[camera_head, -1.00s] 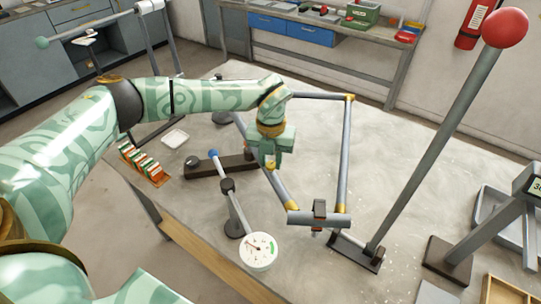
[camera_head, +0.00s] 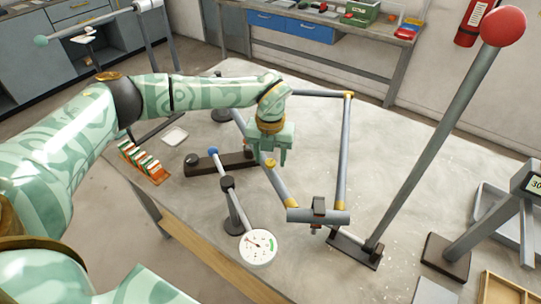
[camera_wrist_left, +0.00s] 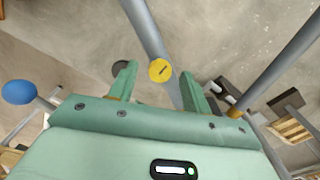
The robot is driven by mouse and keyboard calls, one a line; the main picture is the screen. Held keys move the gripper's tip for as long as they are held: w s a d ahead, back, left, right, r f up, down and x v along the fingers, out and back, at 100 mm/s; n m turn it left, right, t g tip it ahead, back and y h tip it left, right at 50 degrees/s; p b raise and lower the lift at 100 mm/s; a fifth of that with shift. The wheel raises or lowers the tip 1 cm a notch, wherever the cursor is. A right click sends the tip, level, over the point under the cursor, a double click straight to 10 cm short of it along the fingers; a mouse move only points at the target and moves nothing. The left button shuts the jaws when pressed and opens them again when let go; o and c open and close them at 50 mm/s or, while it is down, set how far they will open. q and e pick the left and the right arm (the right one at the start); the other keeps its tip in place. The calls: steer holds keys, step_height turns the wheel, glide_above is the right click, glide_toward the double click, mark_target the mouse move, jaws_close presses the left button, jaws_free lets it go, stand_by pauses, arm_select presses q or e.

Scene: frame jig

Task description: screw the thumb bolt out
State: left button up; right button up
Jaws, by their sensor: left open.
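The thumb bolt (camera_wrist_left: 160,70) shows a round yellow head with a dark mark in the left wrist view. It sits on a grey tube of the frame (camera_wrist_left: 148,28). That gripper is open and points down at the tube. In the left wrist view, the two green fingers (camera_wrist_left: 158,80) stand on either side of the bolt head, with gaps. How far the bolt is screwed in cannot be told. My right gripper is not in view.
A dial gauge (camera_head: 258,247) and a blue-tipped post (camera_head: 213,152) stand left of the frame. A clamp (camera_head: 319,207) holds the frame's near corner. A tall lever with a red ball (camera_head: 504,27) rises at right. The table's middle right (camera_head: 400,150) is clear.

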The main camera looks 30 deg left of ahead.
mark_target(271, 162)
arm_select(q)
step_height(271, 162, up, 16)
steer(key=p, duration=0.1)
stand_by(0.6)
